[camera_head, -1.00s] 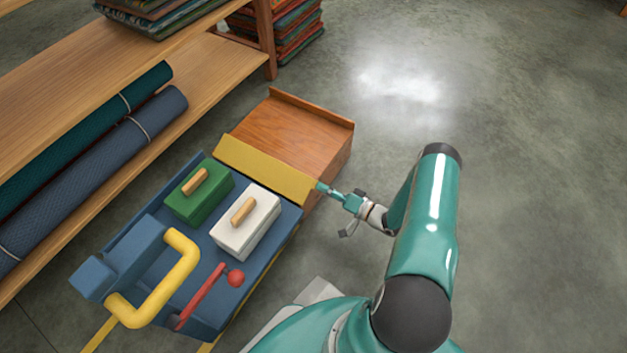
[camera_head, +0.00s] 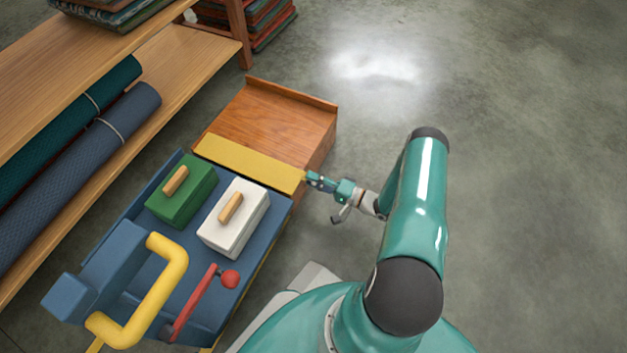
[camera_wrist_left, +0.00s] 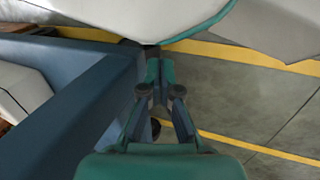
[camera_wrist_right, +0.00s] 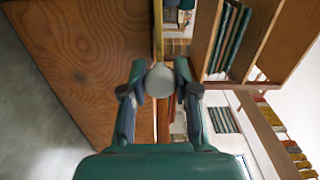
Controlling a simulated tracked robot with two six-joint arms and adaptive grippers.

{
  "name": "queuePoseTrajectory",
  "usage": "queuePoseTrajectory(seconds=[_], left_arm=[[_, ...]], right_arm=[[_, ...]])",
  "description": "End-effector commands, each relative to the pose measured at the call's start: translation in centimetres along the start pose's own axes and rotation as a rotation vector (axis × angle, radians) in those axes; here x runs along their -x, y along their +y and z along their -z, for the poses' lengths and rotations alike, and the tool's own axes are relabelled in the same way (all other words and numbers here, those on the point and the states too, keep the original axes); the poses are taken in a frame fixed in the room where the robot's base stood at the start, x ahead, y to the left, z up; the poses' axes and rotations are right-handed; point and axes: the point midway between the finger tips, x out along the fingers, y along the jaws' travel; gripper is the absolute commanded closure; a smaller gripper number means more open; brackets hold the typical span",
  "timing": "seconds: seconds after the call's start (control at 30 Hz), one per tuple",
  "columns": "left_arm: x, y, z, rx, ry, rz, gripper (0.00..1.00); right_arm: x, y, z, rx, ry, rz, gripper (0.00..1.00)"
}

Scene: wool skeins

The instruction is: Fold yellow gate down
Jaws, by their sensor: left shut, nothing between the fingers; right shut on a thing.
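The yellow gate (camera_head: 248,163) is a flat board across the far end of the blue cart (camera_head: 228,284), beside the wooden platform (camera_head: 275,122). Its exact tilt is hard to tell. My right gripper (camera_head: 309,178) is at the gate's right end. In the right wrist view its fingers (camera_wrist_right: 160,82) are shut on a pale grey round knob (camera_wrist_right: 160,80), and a thin yellow edge of the gate (camera_wrist_right: 158,30) shows just beyond. My left gripper (camera_wrist_left: 160,84) is shut and empty beside a blue wall (camera_wrist_left: 85,125) in the left wrist view; the head view does not show it.
A green block (camera_head: 183,197) and a white block (camera_head: 235,221), each with a wooden handle, stand on the cart. A yellow handle (camera_head: 160,300) and a red lever (camera_head: 195,305) are near its close end. A shelf with rolls (camera_head: 85,160) is at left. The floor at right is clear.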

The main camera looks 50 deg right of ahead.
Motion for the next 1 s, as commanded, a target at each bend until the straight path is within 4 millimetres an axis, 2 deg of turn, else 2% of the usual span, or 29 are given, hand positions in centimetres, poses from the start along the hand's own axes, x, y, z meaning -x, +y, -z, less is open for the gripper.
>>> queuePoseTrajectory(seconds=[0.03,0.17,0.2,0.3,0.7,0.87,1.0], left_arm=[[0.0,0.0,0.0,0.000,0.000,0.000,1.00],[0.0,0.0,0.0,0.000,0.000,0.000,1.00],[0.0,0.0,0.0,0.000,0.000,0.000,1.00],[0.0,0.0,0.0,0.000,0.000,0.000,1.00],[0.1,0.0,0.0,0.000,0.000,0.000,1.00],[0.1,0.0,0.0,0.000,0.000,0.000,1.00],[0.1,0.0,0.0,0.000,0.000,0.000,1.00]], right_arm=[[0.5,0.2,0.1,-0.004,0.009,-0.005,1.00],[0.5,0.2,0.2,-0.003,0.010,-0.005,1.00],[0.5,0.2,0.2,-0.003,0.010,-0.006,0.64],[0.4,0.2,0.2,-0.002,0.009,-0.005,0.47],[0.5,0.1,0.2,0.001,0.007,-0.004,0.46],[2.3,0.1,0.2,0.000,0.008,-0.005,0.46],[5.0,0.2,0.2,0.000,0.009,-0.006,0.46]])
